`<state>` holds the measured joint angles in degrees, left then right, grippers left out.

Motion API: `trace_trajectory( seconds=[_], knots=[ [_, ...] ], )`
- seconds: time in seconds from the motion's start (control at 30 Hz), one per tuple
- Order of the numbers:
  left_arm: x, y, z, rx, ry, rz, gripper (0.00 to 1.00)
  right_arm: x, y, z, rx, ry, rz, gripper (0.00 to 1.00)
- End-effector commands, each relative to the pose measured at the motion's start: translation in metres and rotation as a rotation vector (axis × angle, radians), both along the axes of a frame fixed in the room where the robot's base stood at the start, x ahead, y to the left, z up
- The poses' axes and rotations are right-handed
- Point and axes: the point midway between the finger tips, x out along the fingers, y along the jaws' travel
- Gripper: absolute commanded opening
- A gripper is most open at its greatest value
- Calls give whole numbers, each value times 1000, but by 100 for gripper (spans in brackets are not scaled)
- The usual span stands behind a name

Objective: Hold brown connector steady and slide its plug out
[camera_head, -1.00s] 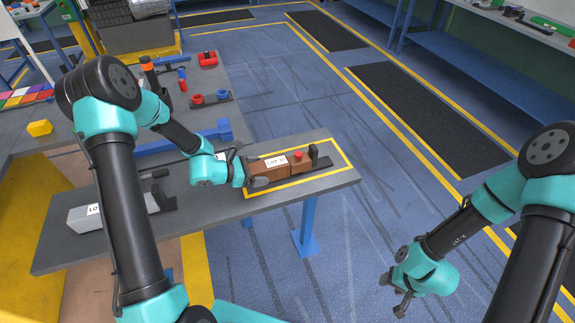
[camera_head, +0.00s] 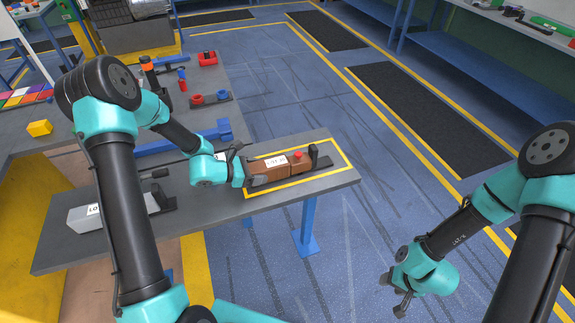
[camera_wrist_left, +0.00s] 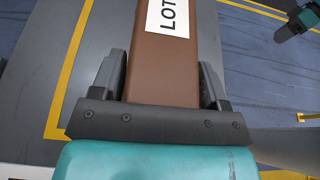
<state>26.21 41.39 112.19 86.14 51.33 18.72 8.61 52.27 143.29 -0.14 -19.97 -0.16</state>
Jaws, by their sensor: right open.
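The brown connector (camera_head: 268,171), with a white LOT label, lies in a dark holder inside a yellow outline on the grey bench. Its plug (camera_head: 299,164), the shorter brown part with a red piece on top, sits against its right end with a thin seam between. My left gripper (camera_head: 246,165) is at the connector's left end, open, its fingers on either side. In the left wrist view the brown body (camera_wrist_left: 162,70) lies between the fingers, with a small gap showing at the left finger. My right gripper (camera_head: 393,294) is open and empty over the floor at the lower right.
A grey connector (camera_head: 105,214) lies in another holder at the bench's left. A blue bar (camera_head: 185,142) and red and blue parts (camera_head: 209,97) lie behind. A dark upright post (camera_head: 314,154) stands just beyond the plug. Clear floor separates the bench from my right arm.

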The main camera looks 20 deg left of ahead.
Motion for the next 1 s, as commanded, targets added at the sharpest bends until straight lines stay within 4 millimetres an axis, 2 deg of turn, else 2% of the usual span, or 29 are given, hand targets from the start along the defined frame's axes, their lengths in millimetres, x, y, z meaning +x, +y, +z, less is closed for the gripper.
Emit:
trace_trajectory(
  seconds=[0.07,0.47,1.0],
  knots=[
    [0,0,0,0,0,0,61,0,0,0,0,0,0,51],
    [0,0,0,0,0,0,24,0,0,0,0,0,0,51],
    [0,0,-4,2,1,0,24,0,0,0,0,0,0,51]
  ],
)
